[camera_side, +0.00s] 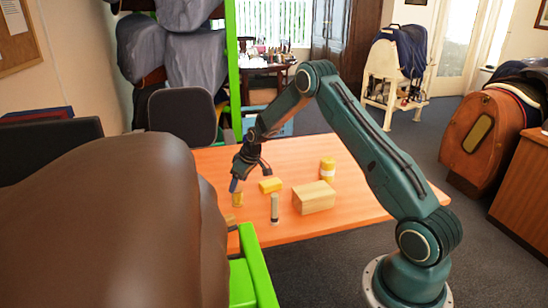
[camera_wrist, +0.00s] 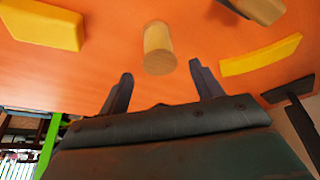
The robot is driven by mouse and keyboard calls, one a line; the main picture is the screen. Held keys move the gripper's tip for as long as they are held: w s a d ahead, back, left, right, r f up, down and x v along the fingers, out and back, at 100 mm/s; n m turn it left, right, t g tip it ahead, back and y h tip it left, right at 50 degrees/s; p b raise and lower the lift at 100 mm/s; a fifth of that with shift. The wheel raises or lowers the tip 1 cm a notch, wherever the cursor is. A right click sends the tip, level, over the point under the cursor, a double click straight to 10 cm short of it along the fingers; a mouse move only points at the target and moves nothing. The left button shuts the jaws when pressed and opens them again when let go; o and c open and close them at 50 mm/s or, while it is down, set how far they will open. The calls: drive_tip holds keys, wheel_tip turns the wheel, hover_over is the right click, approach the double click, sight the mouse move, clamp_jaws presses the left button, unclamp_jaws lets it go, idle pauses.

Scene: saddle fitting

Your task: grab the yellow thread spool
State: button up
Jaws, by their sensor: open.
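A small tan-yellow cylinder (camera_side: 237,199) stands on the orange table below my gripper. In the wrist view the cylinder (camera_wrist: 158,48) is plain and wood-coloured, just beyond the gap between my fingers. A yellow cylinder with a white band (camera_side: 327,168) stands farther right on the table. Either could be the yellow thread spool; I cannot tell which for sure. My gripper (camera_side: 236,184) points down over the tan cylinder. In the wrist view my gripper (camera_wrist: 160,82) has its two dark fingers apart with nothing between them.
A yellow block (camera_side: 270,185) lies just right of my gripper. A slim grey and dark cylinder (camera_side: 274,208) stands nearer the front, with a wooden block (camera_side: 314,197) to its right. A large brown leather form (camera_side: 110,220) hides the table's left front. The table (camera_side: 380,203) is bare at right.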

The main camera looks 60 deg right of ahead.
sight(237, 189)
drive_tip(key=shift+x, duration=2.25)
drive_tip(key=shift+s, duration=0.15)
drive_tip(key=c, duration=1)
